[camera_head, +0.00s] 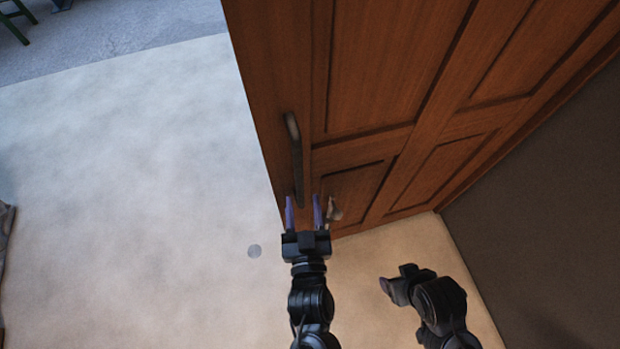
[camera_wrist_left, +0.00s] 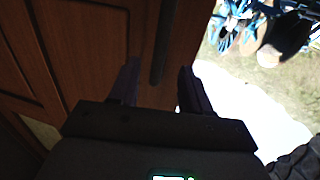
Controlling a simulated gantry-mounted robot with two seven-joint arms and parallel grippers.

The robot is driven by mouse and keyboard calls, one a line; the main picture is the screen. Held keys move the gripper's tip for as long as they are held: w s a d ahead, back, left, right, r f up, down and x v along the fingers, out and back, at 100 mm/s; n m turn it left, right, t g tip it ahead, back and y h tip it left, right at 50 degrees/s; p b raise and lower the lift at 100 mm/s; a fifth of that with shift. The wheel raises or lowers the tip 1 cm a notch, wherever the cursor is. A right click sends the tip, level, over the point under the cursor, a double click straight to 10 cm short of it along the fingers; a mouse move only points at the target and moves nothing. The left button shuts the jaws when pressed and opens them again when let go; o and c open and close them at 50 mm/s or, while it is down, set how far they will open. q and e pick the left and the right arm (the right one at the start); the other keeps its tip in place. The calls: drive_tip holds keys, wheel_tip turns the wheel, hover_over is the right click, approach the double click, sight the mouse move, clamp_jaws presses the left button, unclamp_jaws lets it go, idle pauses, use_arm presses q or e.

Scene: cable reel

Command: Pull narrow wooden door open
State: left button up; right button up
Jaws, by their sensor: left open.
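The brown panelled wooden door (camera_head: 375,75) fills the upper right of the head view, with pale floor beyond its left edge. It also shows in the left wrist view (camera_wrist_left: 95,45). A dark upright bar handle (camera_head: 295,150) is near its left edge. My left gripper (camera_head: 303,203) is open at the handle's lower end. In the left wrist view the handle (camera_wrist_left: 159,50) appears between the two fingers; contact cannot be told. My right gripper (camera_head: 386,287) is lower right, apart from the door; its finger opening is unclear.
A dark wall (camera_head: 540,210) stands at the right. A small tan fitting (camera_head: 334,210) shows beside my left gripper's right finger. Pale floor (camera_head: 130,190) at the left is largely clear. A green chair leg (camera_head: 14,28) shows at the upper left.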

sight(298, 165)
use_arm(q)
drive_tip(key=w, duration=0.3)
drive_tip(key=w+p, duration=0.1)
drive_tip(key=w, duration=0.6)
drive_tip(key=shift+w+a+r, duration=0.1)
drive_tip(key=shift+w+a, duration=0.05)
drive_tip(key=shift+a, duration=0.15)
drive_tip(key=shift+w+p, duration=0.3)
drive_tip(key=shift+w, duration=0.35)
use_arm(e)
drive_tip(key=shift+w+a+r, duration=0.2)
drive_tip(key=shift+w+r, duration=0.1)
drive_tip(key=shift+r, duration=0.45)
use_arm(q)
clamp_jaws()
use_arm(e)
drive_tip(key=shift+a, duration=0.1)
